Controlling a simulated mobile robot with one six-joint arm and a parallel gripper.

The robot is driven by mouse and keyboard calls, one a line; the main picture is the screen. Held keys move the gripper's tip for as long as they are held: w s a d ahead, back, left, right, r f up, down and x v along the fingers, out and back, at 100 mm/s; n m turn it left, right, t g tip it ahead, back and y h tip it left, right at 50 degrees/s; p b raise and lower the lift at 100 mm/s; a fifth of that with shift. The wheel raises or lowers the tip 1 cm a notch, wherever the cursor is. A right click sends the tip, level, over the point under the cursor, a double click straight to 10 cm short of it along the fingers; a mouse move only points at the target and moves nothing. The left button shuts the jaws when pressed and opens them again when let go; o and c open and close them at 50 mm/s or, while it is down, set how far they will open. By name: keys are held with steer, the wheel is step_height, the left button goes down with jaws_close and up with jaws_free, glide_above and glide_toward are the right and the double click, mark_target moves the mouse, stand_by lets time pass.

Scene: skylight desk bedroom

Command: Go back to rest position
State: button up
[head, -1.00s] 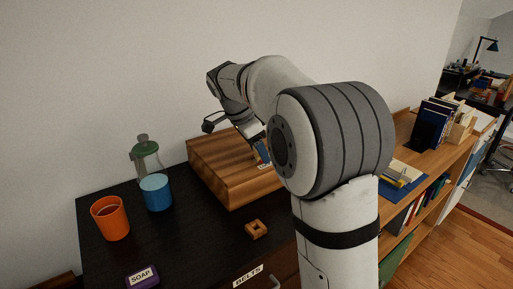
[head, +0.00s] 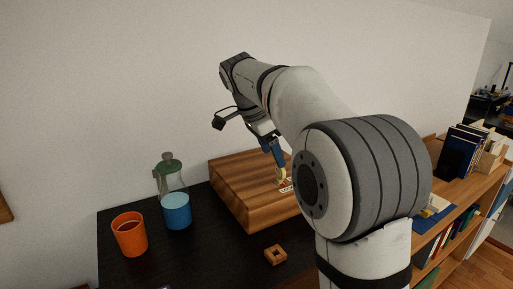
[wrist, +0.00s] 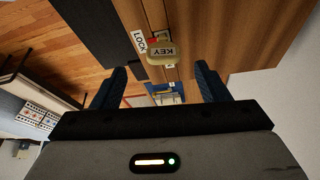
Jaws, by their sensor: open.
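My gripper (head: 279,168) is open and empty, with blue fingers pointing down at the front of the wooden box (head: 232,190). In the wrist view my gripper (wrist: 161,68) has its two fingers well apart. A yellowish key block (wrist: 162,53) marked KEY shows beyond and between the fingertips, not gripped, at the box beside a white LOCK label (wrist: 139,41). In the head view the key (head: 282,178) is a small pale yellow piece just below the fingers. My arm hides the right part of the box.
A small wooden square ring (head: 275,255) lies in front of the box. A bookshelf (head: 462,208) is at right. The wall is behind.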

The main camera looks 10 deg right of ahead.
steer(key=s+d+f+n+y, duration=0.1)
steer(key=s+f+n, duration=0.4)
steer(key=s, duration=0.4)
steer(key=s+f+n+t+y, duration=0.1)
steer(key=s+f+n, duration=0.4)
steer(key=s, duration=0.4)
steer(key=s+d+f+n+t+y, duration=0.1)
steer(key=s+f+n+y, duration=0.1)
steer(key=s+f+n, duration=0.3)
steer(key=s, duration=0.4)
steer(key=shift+d+f, duration=0.35)
steer(key=shift+f, duration=0.05)
steer(key=shift+c, duration=0.3)
